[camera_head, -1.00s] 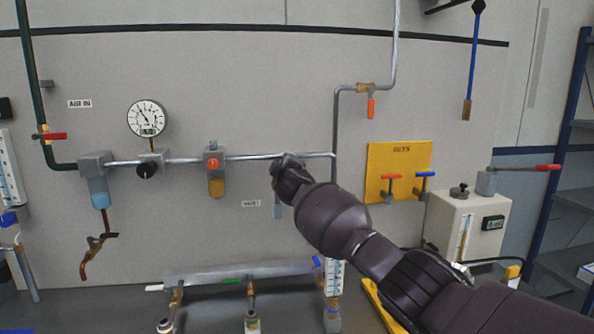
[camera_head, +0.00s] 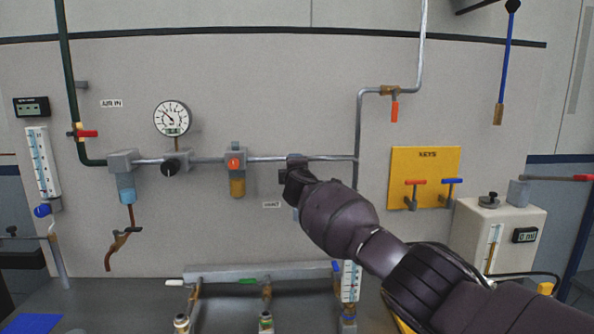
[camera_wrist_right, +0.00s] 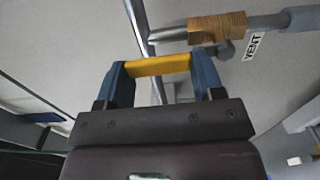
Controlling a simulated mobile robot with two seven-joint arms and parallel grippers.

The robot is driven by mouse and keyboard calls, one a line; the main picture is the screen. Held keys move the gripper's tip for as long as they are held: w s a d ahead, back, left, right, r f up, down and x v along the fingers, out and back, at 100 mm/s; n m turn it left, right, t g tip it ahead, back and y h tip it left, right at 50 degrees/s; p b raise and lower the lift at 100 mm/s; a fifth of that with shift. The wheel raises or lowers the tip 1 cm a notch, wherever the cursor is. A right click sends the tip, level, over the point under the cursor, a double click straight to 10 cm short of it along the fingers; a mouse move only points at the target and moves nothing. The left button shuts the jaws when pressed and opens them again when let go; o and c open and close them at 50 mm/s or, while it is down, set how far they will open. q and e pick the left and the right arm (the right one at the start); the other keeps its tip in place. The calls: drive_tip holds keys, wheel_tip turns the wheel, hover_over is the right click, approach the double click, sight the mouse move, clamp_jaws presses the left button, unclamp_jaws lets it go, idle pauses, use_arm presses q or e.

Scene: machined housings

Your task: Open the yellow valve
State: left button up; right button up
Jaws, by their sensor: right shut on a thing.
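The yellow valve's handle (camera_wrist_right: 158,66) shows in the right wrist view as a short yellow bar. My right gripper (camera_wrist_right: 161,72) is shut on it, with a blue fingertip at each end of the bar. In the head view my right gripper (camera_head: 294,172) is at the horizontal grey pipe (camera_head: 258,159), just right of the VENT label. There my gripper and wrist hide the yellow handle. Whether the valve is open or shut cannot be told. My left gripper is in neither view.
A round gauge (camera_head: 172,118), a black knob (camera_head: 170,168) and an orange-topped regulator (camera_head: 235,163) lie left along the pipe. A yellow KEYS board (camera_head: 424,165) with red and blue handles is to the right. A manifold (camera_head: 255,272) lies below.

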drive_tip(key=o, duration=1)
drive_tip(key=shift+s, duration=0.15)
drive_tip(key=s+p, duration=0.1)
drive_tip(key=s, duration=0.9)
drive_tip(key=shift+s+d+p, duration=0.2)
drive_tip(key=shift+s+p, duration=0.05)
drive_tip(key=shift+p, duration=0.05)
